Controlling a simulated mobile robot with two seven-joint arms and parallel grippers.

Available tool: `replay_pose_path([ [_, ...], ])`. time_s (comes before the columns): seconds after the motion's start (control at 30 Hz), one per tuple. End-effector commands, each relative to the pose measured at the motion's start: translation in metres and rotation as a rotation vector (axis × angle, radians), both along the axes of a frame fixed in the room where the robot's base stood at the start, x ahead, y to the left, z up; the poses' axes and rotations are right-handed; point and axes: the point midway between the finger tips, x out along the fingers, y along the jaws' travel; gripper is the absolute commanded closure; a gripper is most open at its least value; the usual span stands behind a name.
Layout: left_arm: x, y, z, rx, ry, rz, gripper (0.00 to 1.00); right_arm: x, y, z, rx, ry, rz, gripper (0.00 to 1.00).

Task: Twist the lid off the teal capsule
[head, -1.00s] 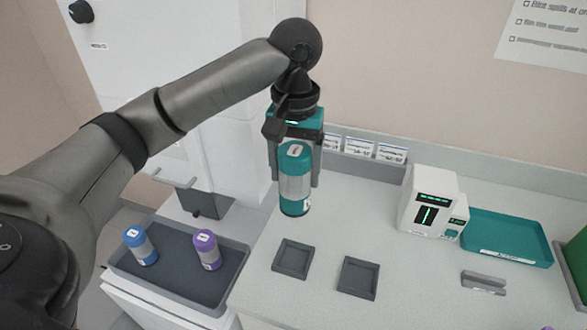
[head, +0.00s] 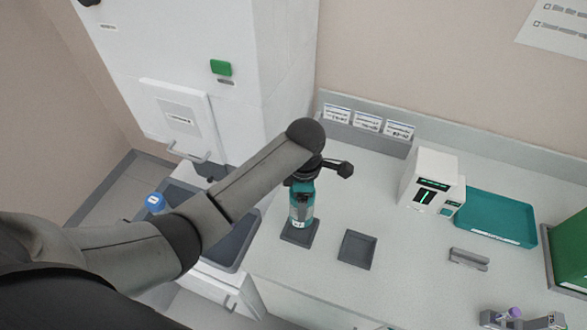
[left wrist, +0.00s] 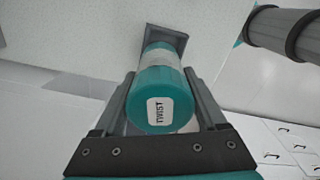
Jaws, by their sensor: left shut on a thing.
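The teal capsule (head: 301,210) is upright at the left dark square holder (head: 297,238), with a clear middle band and teal ends. I cannot tell whether its base touches the holder. In the left wrist view its teal lid (left wrist: 150,88), labelled TWIST, faces the camera and sits between both fingers. My left gripper (left wrist: 162,100) is shut on the capsule near the lid. In the head view my arm hides most of the left gripper (head: 303,187) and the capsule's top. My right gripper is not in view.
A second square holder (head: 357,250) is empty. A white device (head: 430,180), a teal tray (head: 497,218) and a small grey block (head: 469,259) stand to the right. A blue-capped capsule (head: 156,203) shows at the grey tray (head: 236,262), partly behind my arm.

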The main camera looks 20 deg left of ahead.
Motion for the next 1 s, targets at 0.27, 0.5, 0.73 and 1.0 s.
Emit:
replay_pose_path([
  [0.27, -0.0049, -0.0025, -0.0053, 0.004, -0.004, -0.061, 0.93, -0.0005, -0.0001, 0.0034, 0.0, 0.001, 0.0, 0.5],
  [0.5, -0.0042, -0.0017, -0.0047, 0.005, -0.004, -0.426, 0.93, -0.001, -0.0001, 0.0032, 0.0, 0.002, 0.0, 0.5],
  [0.73, -0.004, -0.0022, -0.0042, 0.004, -0.004, -0.781, 0.93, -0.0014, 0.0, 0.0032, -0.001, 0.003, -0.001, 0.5],
  [1.0, -0.0039, -0.0027, -0.0061, 0.003, -0.007, -1.169, 0.93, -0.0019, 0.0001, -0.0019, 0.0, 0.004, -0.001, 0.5],
])
